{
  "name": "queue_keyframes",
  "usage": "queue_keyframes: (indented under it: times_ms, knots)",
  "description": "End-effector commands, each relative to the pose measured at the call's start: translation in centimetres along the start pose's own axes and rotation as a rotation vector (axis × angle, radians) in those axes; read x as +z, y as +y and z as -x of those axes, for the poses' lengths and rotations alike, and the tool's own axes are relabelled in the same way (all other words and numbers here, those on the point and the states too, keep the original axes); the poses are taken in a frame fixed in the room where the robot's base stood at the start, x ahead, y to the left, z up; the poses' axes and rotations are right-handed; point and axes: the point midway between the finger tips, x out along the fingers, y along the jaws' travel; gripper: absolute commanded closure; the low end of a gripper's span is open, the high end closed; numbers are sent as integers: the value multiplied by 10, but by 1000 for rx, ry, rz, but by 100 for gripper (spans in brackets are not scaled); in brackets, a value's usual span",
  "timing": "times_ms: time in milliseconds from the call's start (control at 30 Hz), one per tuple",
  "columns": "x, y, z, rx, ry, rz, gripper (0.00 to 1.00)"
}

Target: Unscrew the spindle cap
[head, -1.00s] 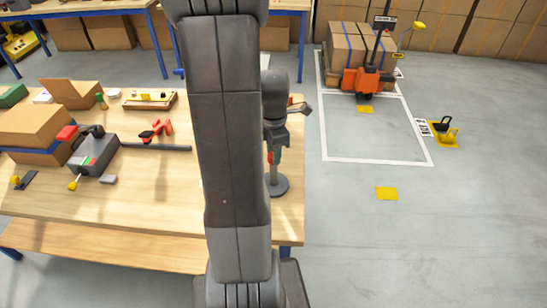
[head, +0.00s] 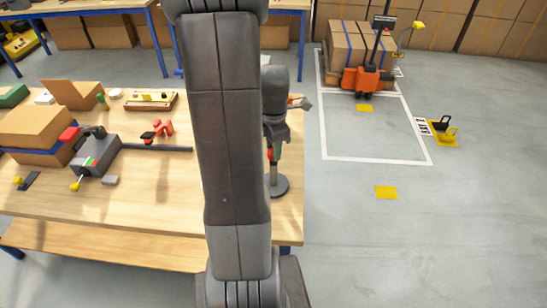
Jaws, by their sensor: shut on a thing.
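The spindle stand shows just right of my arm, with a round grey base (head: 281,187) on the right end of the workbench and an upright post (head: 273,174). My gripper (head: 272,141) points down over the top of the post, partly behind my own arm. It is shut on the top part of the spindle, where the cap sits. Small green and red patches show there, but the cap itself is mostly hidden by my gripper.
The wooden workbench (head: 150,205) holds a grey device with a lever (head: 95,155), a red clamp-like tool (head: 158,131), cardboard boxes (head: 35,128) and a tray (head: 150,101). An orange pallet truck (head: 368,78) stands behind right. The floor at right is mostly clear.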

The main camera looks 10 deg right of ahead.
Motion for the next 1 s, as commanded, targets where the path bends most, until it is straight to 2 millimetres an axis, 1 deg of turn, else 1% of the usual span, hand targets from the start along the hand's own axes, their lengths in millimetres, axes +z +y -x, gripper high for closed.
queue_keyframes:
  times_ms: [33, 200, 567, 667, 1000]
  knots:
    - [0, 0, 4, 0, 0, 0, 84]
    - [0, 0, 8, 0, 0, 0, 84]
    - [0, 0, 9, 0, 0, 0, 84]
    - [0, 0, 14, 1, 0, 0, 84]
    - [0, 0, 41, 0, 0, 0, 84]
